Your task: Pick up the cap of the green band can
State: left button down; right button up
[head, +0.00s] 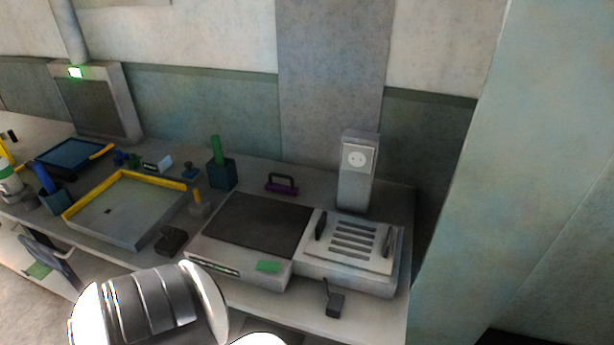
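A white can with a green band (9,182) stands at the far left edge of the head view, partly cut off by the frame. A yellow part (5,153) shows above it; I cannot tell whether this is its cap or another thing. A smooth white and silver link of my own arm fills the bottom left of the view. Neither gripper can be made out in this view.
A yellow-rimmed tray (122,212) lies on the bench's left half, with a blue-topped tray (70,155) behind it. A dark-topped unit (258,228) and a slotted metal box (352,245) stand to the right. A green pillar (490,170) bounds the right.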

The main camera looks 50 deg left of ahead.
aim_at(31, 201)
jog(key=u, duration=3.45)
